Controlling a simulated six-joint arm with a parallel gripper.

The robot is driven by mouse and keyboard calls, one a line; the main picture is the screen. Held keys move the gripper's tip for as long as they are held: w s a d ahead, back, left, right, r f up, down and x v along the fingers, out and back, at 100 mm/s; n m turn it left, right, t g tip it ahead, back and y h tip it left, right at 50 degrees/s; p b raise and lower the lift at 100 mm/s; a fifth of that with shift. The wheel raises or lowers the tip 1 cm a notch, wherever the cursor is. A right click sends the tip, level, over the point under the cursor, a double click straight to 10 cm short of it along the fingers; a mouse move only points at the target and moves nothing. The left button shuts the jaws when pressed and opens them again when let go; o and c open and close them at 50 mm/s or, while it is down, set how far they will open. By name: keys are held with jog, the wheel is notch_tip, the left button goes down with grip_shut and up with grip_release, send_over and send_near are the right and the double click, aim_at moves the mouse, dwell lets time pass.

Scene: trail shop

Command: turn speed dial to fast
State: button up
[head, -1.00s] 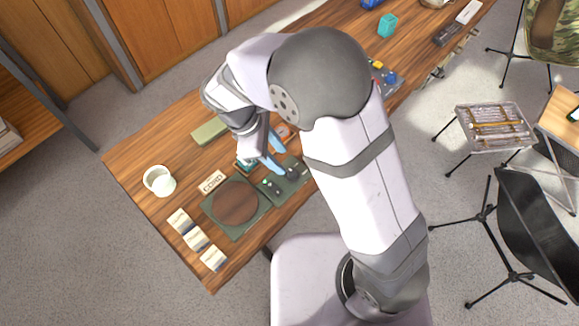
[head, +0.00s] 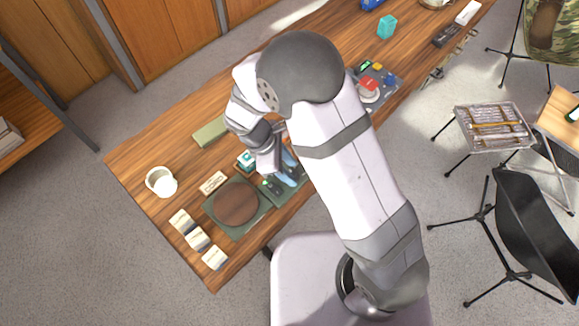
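A dark green device lies on the wooden table in the head view, with a round brown plate (head: 236,203) at its left part. Its control panel (head: 270,187) is the right part, with small dark and green knobs or buttons. The speed dial cannot be told apart; my gripper and wrist cover much of the panel. My gripper (head: 289,176), with light blue fingers, points down at the panel's right half. Whether it touches a knob, or how far apart its fingers are, I cannot tell.
A white cup (head: 161,181), a small lettered sign (head: 213,183), a green block (head: 210,132) and several pale packets (head: 197,240) stand around the device. A tray with red and blue pieces (head: 372,86) is farther right. Bare wood lies at the table's left end.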

jog(key=shift+d+f, duration=0.1)
jog(key=shift+f, duration=0.1)
grip_shut()
